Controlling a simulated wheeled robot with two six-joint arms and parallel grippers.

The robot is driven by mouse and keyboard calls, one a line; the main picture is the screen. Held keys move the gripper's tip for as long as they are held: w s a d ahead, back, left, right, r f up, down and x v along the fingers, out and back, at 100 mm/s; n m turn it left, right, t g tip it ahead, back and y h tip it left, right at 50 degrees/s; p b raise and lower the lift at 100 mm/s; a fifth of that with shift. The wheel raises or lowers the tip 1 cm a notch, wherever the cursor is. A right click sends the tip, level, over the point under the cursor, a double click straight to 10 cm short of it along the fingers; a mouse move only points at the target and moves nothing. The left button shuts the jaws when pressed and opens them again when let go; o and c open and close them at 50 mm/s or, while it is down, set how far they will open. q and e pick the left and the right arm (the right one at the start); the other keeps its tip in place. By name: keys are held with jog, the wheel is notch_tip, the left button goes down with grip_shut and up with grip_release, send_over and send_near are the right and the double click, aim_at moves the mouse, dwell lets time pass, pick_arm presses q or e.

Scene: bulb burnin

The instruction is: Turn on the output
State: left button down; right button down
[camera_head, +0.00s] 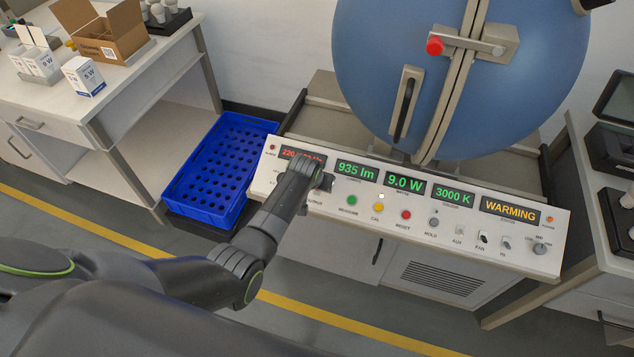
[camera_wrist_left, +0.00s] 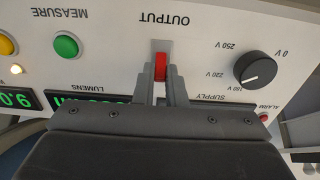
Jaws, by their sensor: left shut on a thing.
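The control panel (camera_head: 400,215) is a pale sloped console below a large blue sphere (camera_head: 450,70). The red OUTPUT switch (camera_wrist_left: 160,66) shows in the left wrist view, under the upside-down label OUTPUT. My left gripper (camera_wrist_left: 161,76) has its two grey fingers on either side of the switch, shut on it. In the head view my left gripper (camera_head: 322,182) is at the panel's left part and hides the switch. The lumens display (camera_head: 356,172) reads 935 lm, the watts display (camera_head: 405,182) 9.0 W. My right gripper is not in view.
A black voltage knob (camera_wrist_left: 255,68) is beside the switch, and a green MEASURE button (camera_wrist_left: 66,46) is on its other side. Yellow (camera_head: 378,207) and red (camera_head: 405,214) buttons are further right. A blue crate (camera_head: 212,205) stands left of the panel.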

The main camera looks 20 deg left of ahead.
pick_arm(q)
jog(key=c, duration=1.5)
grip_release()
jog(key=shift+s+r, duration=0.2)
jog(key=shift+r, duration=0.25)
jog(key=p+v, duration=0.1)
jog(key=v, duration=1.5)
jog(key=shift+s+r+p, duration=0.1)
jog(key=shift+r+p, duration=0.05)
jog(key=shift+p, duration=0.2)
